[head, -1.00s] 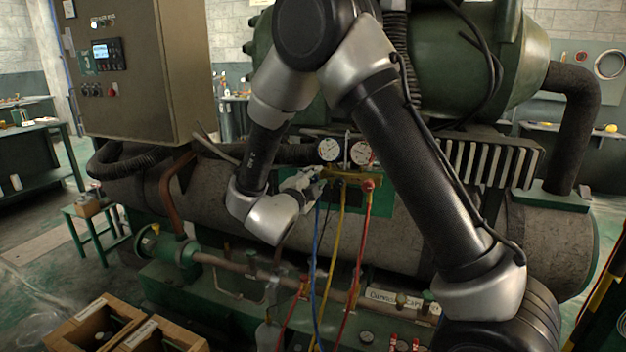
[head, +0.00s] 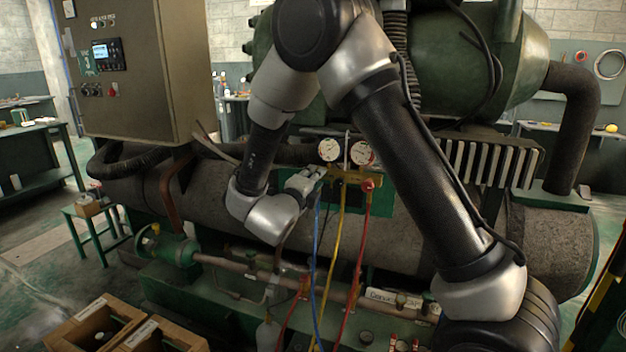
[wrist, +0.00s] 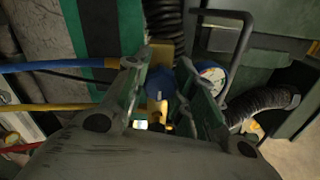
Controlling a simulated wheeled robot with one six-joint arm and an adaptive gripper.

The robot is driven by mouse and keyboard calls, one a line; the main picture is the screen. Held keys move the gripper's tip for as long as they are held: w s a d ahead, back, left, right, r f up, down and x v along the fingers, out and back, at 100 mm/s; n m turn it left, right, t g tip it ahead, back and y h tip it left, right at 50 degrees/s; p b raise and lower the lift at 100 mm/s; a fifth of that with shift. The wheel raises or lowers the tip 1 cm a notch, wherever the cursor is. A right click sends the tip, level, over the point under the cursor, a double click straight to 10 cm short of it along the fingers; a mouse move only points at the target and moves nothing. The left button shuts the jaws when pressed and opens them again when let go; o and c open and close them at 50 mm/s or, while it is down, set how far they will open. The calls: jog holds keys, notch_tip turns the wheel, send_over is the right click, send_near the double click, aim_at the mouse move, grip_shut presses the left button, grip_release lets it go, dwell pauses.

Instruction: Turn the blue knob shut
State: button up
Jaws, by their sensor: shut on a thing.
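The blue knob (wrist: 160,83) sits on the brass manifold in the wrist view, between the two fingers of my gripper (wrist: 166,92). The fingers are closed on it from both sides. In the head view my gripper (head: 318,174) reaches the left end of the manifold, and the fingers hide the knob there. The manifold carries two round gauges (head: 329,150) above and a red knob (head: 368,185) at its right end. A blue hose (head: 317,240), a yellow hose (head: 341,240) and a red hose (head: 361,240) hang below.
A large insulated pipe (head: 420,228) runs behind the manifold. A control cabinet (head: 150,75) stands at left. Wooden crates (head: 165,335) lie at the lower left. The hoses hang close beside my wrist.

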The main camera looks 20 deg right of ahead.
jog(key=shift+f, duration=0.1)
jog(key=o, duration=1.1)
jog(key=shift+c, duration=0.2)
jog(key=v, duration=1.2)
